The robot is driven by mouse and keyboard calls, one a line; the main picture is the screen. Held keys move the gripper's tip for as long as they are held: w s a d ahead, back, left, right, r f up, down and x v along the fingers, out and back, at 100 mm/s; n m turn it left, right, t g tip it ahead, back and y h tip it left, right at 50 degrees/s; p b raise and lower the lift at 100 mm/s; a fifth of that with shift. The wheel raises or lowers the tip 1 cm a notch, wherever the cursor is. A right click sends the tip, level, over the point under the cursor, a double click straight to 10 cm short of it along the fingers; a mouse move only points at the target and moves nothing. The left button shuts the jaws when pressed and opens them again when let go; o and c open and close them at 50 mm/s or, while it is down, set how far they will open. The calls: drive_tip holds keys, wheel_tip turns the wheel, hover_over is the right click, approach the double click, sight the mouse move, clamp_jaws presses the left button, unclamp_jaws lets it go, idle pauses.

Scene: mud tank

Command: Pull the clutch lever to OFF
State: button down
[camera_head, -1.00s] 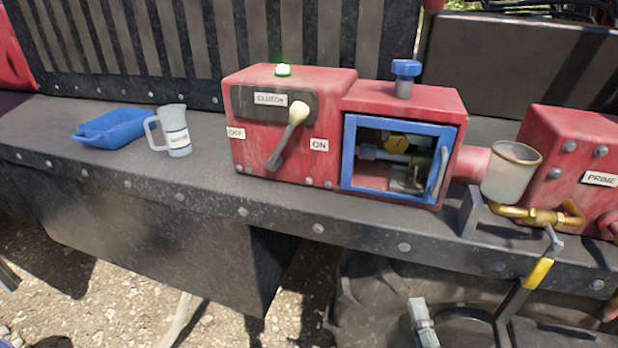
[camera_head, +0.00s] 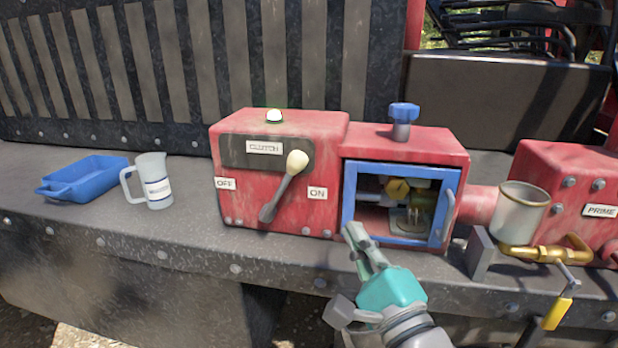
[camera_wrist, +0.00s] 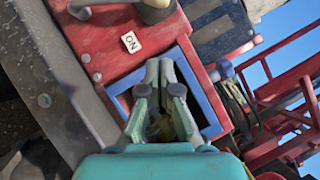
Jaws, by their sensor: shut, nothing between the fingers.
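The clutch lever (camera_head: 284,186) has a grey arm and a cream knob and stands on the front of the red clutch box (camera_head: 240,200). Its knob leans to the right, close to the ON label (camera_head: 318,193). The OFF label (camera_head: 225,183) is at the left of the box front. My gripper (camera_head: 354,232) is shut and empty, in front of the blue-framed opening and to the lower right of the lever, apart from it. In the wrist view the shut fingers (camera_wrist: 165,68) point towards the box, with the ON label (camera_wrist: 131,42) and part of the lever (camera_wrist: 150,8) at the top.
A blue-framed window (camera_head: 349,190) shows fittings inside. A blue knob (camera_head: 403,112) tops the box. A white jug (camera_head: 152,180) and blue tray (camera_head: 88,178) stand left on the ledge. A clear cup (camera_head: 520,212) and brass pipe (camera_head: 545,252) are at right. Space before the lever is clear.

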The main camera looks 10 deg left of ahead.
sight(281, 190)
drive_tip(key=s+a+r+x, duration=0.1)
drive_tip(key=a+x, duration=0.1)
drive_tip(key=x, duration=1.1)
drive_tip(key=shift+s, duration=0.3)
